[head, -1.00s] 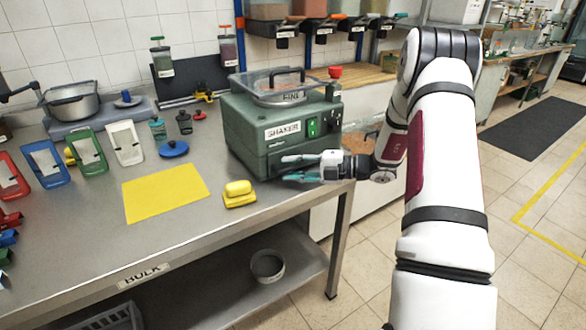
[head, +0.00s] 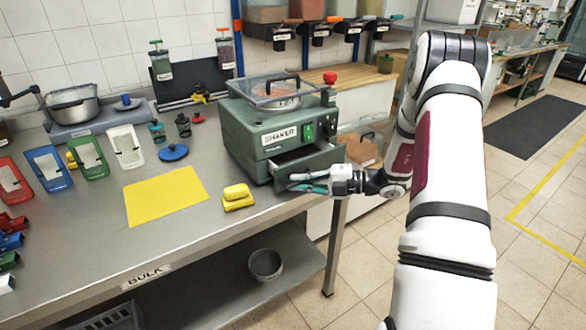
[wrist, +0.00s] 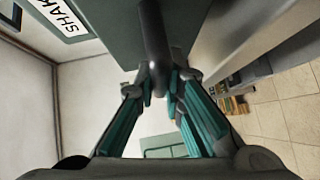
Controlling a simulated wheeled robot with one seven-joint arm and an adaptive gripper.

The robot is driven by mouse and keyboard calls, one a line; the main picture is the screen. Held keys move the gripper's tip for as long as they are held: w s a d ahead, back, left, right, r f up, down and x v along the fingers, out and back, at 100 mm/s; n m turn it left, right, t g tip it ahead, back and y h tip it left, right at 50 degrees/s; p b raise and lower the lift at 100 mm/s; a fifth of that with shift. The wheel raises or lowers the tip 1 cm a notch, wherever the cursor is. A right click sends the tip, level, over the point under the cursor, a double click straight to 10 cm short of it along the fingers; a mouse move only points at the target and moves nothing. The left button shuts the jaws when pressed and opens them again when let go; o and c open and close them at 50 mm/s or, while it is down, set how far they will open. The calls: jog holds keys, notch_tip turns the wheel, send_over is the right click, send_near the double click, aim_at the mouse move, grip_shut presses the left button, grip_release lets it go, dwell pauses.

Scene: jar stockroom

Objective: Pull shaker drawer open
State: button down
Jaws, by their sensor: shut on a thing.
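The green shaker machine (head: 245,135), with its "SHAKER" label, stands on the steel bench. Its drawer (head: 325,160) sticks partway out at the front, with a dark gap showing between the drawer front and the housing. My gripper (head: 300,182) is at the drawer front, its teal fingers closed there. In the wrist view, a dark rounded bar, the drawer handle (wrist: 154,40), runs down between the fingertips (wrist: 158,82), which are shut on it. The handle is hidden by the fingers in the head view. Most of the drawer's inside cannot be seen.
A yellow sponge (head: 237,197) and yellow mat (head: 165,196) lie left of the drawer on the bench. Coloured scoops and a balance with a pan (head: 72,104) are further left. Open floor (head: 350,270) lies in front of the bench's right end.

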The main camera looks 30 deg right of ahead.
jog(key=s+p, duration=0.2)
jog(key=s, duration=0.5)
jog(key=shift+s+d+p, duration=0.2)
jog(key=shift+s+p, duration=0.2)
jog(key=c, duration=1.7)
grip_release()
jog(key=shift+o, duration=0.2)
jog(key=v, duration=1.2)
